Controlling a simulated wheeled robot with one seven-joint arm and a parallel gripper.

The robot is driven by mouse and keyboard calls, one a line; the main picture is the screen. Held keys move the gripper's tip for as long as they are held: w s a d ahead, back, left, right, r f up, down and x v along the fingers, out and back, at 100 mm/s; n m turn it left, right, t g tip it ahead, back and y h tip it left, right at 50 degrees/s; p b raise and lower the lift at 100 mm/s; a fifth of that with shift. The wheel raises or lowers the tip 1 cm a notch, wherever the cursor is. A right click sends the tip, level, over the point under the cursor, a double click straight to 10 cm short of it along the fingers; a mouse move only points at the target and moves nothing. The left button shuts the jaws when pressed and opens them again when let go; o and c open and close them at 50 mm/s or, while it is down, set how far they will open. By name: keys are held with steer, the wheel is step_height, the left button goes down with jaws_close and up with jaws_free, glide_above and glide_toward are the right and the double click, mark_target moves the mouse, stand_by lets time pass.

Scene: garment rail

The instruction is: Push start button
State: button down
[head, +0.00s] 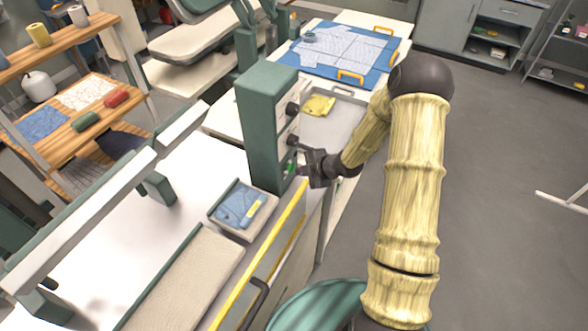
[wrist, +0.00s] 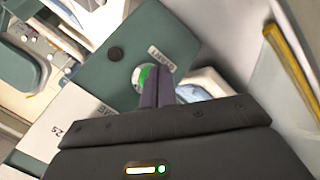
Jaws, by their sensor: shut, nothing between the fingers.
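The start button is green (wrist: 146,73) in a pale round surround, beside a label reading START (wrist: 160,55) in the wrist view. It sits low on the control box (head: 268,110), a tall green housing with a light front panel. In the head view the green button (head: 289,169) shows just left of my gripper (head: 302,170). My gripper is shut and empty, its closed fingertips (wrist: 157,73) pointing at the panel. They overlap the right side of the button in the wrist view. I cannot tell whether they touch it.
A black knob (wrist: 115,54) is on the panel near the button. A tray with blue cloth (head: 241,207) lies below the box, near a yellow rail (head: 262,258). A yellow cloth (head: 319,105) lies behind. The grey floor (head: 490,170) to the right is open.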

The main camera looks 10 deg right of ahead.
steer(key=shift+w+a, duration=0.35)
steer(key=shift+a, duration=0.1)
stand_by(0.7)
steer(key=shift+s+d, duration=0.1)
steer(key=shift+s, duration=0.05)
steer(key=shift+s+d, duration=0.6)
steer(key=shift+d, duration=0.15)
steer(key=s+d, duration=0.1)
steer(key=d, duration=0.1)
steer(key=s+d, duration=0.2)
stand_by(0.5)
steer(key=shift+r, duration=0.1)
stand_by(0.8)
